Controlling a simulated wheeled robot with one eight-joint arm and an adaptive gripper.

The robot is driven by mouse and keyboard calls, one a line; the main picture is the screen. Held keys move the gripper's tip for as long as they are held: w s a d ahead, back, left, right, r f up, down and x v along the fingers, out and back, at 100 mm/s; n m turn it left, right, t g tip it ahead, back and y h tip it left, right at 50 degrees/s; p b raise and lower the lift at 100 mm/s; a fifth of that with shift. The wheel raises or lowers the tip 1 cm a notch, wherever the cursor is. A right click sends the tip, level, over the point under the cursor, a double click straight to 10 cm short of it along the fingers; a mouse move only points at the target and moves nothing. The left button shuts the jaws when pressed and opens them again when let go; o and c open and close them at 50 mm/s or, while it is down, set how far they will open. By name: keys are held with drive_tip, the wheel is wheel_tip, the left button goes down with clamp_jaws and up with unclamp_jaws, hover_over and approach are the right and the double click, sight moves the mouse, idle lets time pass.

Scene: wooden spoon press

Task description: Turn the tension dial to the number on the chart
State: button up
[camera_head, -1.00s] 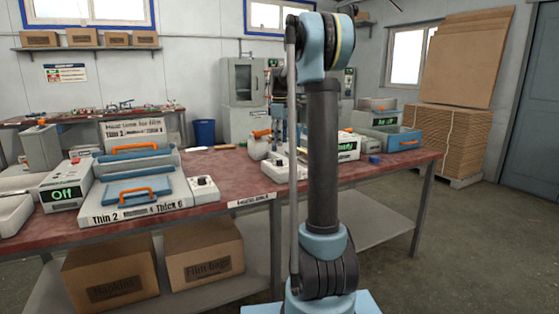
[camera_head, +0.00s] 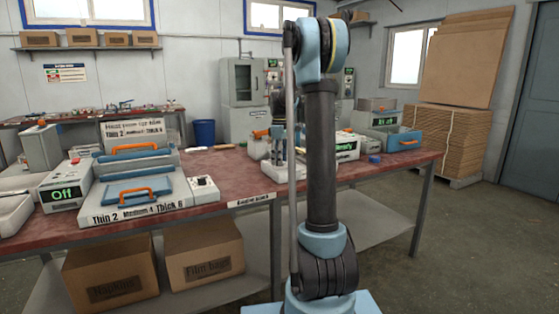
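A white unit (camera_head: 204,189) with a small dark knob stands at the right end of a blue-lidded machine (camera_head: 150,192). A second white base (camera_head: 276,172) is on the bench beside my arm, and its top is partly covered. I cannot tell which one carries the tension dial, or any dial setting. A chart (camera_head: 137,131) behind the blue-lidded machine reads like heat time for film, Thin 2, Medium 4, Thick 6; the same words are on the machine's front. My gripper (camera_head: 279,135) is far off, over the bench near the second base, mostly hidden behind my arm; its fingers cannot be made out.
The red-topped bench (camera_head: 235,167) has a clear strip between the two units. A green display box (camera_head: 64,193) reads Off at left. Another display box (camera_head: 347,147) and a blue-sided tray (camera_head: 408,136) stand at right.

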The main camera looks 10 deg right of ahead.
drive_tip(key=c, duration=0.8)
drive_tip(key=shift+m, duration=0.3)
drive_tip(key=m, duration=0.3)
drive_tip(key=shift+w+m, duration=0.1)
drive_tip(key=shift+m, duration=0.2)
drive_tip(key=m, duration=0.4)
drive_tip(key=shift+m, duration=0.3)
drive_tip(key=m, duration=0.8)
drive_tip(key=shift+m, duration=0.6)
